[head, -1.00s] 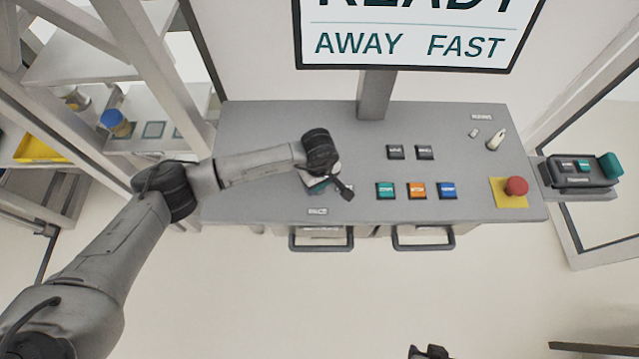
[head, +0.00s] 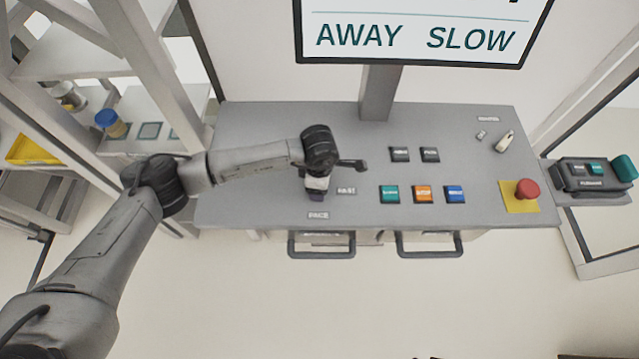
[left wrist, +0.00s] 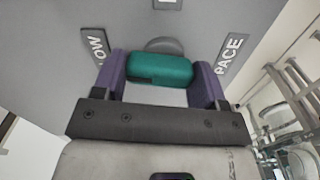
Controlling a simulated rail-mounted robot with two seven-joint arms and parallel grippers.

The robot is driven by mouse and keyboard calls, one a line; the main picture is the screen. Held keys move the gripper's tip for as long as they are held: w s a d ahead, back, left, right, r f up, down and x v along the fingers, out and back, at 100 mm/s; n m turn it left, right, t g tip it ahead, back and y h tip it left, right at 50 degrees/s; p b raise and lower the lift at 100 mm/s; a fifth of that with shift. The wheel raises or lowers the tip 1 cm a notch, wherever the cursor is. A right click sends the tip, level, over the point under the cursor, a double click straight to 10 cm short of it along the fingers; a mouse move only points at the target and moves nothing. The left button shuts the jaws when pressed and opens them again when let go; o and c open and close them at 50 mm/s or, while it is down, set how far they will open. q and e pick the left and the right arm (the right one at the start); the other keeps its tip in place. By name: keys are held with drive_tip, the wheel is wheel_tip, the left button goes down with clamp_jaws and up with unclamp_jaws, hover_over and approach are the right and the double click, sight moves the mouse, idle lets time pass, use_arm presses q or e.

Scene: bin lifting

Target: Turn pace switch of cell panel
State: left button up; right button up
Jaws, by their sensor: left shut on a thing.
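The cell panel (head: 260,130) is a grey sloped board. In the head view my left gripper (head: 316,194) is down at the pace switch position, above the PACE label (head: 318,215), and hides the switch. In the left wrist view the pace switch is a teal knob (left wrist: 160,69) between the purple fingers of my left gripper (left wrist: 162,78), which is shut on it. The SLOW label (left wrist: 97,44) and PACE label (left wrist: 229,54) lie on either side. The screen (head: 412,35) reads AWAY SLOW. My right gripper is not seen.
Several buttons are right of my gripper, including a teal (head: 389,194), an orange (head: 423,194) and a blue one (head: 455,194). A red emergency button (head: 527,189) is at the panel's right. Drawer handles (head: 321,245) stick out along the front edge.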

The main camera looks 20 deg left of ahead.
use_arm(q)
drive_tip(key=shift+n, duration=0.9)
drive_tip(key=o, duration=0.9)
drive_tip(key=shift+o, duration=0.2)
drive_tip(key=shift+r, duration=0.5)
wheel_tip(320, 180, up, 13)
drive_tip(key=b, duration=0.1)
drive_tip(key=shift+b, duration=0.35)
